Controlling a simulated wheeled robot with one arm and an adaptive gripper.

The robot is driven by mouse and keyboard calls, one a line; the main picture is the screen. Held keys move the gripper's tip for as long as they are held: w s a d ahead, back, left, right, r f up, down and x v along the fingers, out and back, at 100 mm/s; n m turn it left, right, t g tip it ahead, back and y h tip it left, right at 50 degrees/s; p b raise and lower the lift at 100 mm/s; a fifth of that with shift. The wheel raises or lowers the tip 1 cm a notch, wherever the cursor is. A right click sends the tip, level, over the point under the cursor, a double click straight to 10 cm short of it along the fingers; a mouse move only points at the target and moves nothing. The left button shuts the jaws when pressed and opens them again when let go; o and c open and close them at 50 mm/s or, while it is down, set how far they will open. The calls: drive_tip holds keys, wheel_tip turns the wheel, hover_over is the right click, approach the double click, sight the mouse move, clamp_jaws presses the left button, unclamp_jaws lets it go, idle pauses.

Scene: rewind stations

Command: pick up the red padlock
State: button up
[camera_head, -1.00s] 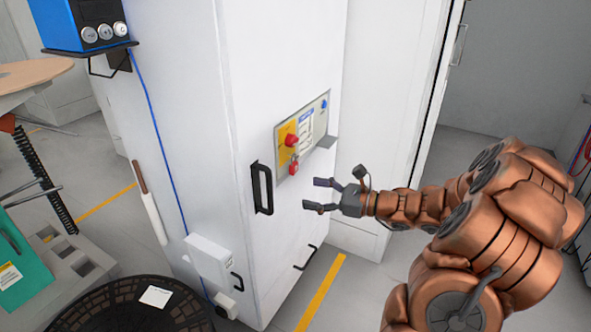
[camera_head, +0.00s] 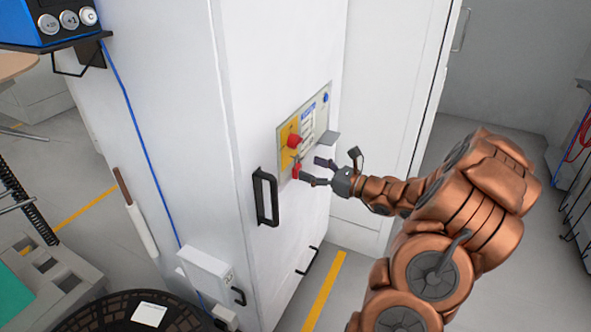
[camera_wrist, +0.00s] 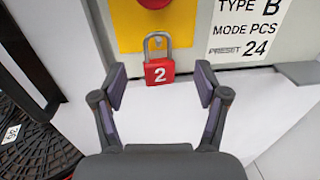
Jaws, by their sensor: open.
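The red padlock (camera_wrist: 159,72) with a white number 2 hangs by its grey shackle below a red knob on a yellow plate, in the wrist view. In the head view the padlock (camera_head: 296,171) shows small and is partly hidden by a fingertip. My gripper (camera_wrist: 159,88) is open. Its two fingers stand to the left and right of the padlock, a little nearer to the camera, and do not seem to touch it. In the head view my gripper (camera_head: 309,171) is at the lower right of the control panel.
The control panel (camera_head: 317,118) is on the white cabinet (camera_head: 240,120). A small grey ledge (camera_head: 328,138) sticks out at the panel's right. A black handle (camera_head: 266,197) stands out at the left. The floor has yellow lines (camera_head: 322,292).

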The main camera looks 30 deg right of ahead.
sight(290, 162)
drive_tip(key=shift+x, duration=2.1)
drive_tip(key=shift+f, duration=0.15)
drive_tip(key=c, duration=1.3)
